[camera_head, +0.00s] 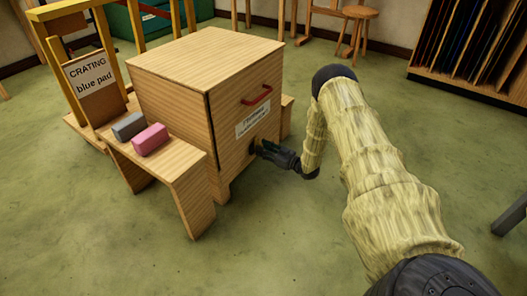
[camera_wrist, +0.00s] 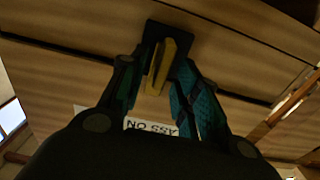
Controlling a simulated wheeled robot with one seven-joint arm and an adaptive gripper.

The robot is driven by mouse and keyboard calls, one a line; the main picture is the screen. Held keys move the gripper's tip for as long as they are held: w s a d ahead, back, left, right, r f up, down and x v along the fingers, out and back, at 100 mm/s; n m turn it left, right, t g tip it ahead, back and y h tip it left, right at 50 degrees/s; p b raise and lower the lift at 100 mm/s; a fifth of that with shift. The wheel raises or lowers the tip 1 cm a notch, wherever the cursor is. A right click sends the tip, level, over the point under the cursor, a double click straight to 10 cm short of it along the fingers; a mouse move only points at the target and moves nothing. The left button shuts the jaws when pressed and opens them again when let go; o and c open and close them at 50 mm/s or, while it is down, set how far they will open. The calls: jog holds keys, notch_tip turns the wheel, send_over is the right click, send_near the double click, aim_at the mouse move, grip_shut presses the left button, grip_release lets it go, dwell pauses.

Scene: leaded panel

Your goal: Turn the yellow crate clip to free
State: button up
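The yellow crate clip (camera_wrist: 163,68) is a narrow yellow bar on a dark plate (camera_wrist: 155,34) on the wooden crate face, seen in the wrist view. It stands slightly tilted between the two fingers of my gripper (camera_wrist: 158,72). The fingers are apart, one on each side of the clip. I see a gap on the left; whether the right finger touches it I cannot tell. In the head view my gripper (camera_head: 262,149) is at the low front of the wooden crate (camera_head: 180,110), and the clip is hidden behind it.
The crate has a red handle (camera_head: 257,95) and a white label (camera_head: 253,121) above my gripper. A low wooden bench (camera_head: 185,165) at left bears a grey block (camera_head: 129,126) and a pink block (camera_head: 150,139). A "CRATING blue pad" sign (camera_head: 90,76) stands behind. Green floor at front is clear.

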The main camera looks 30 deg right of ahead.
jog(key=shift+w+a, duration=0.15)
jog(key=shift+w, duration=0.15)
jog(key=shift+c, duration=0.2)
grip_shut()
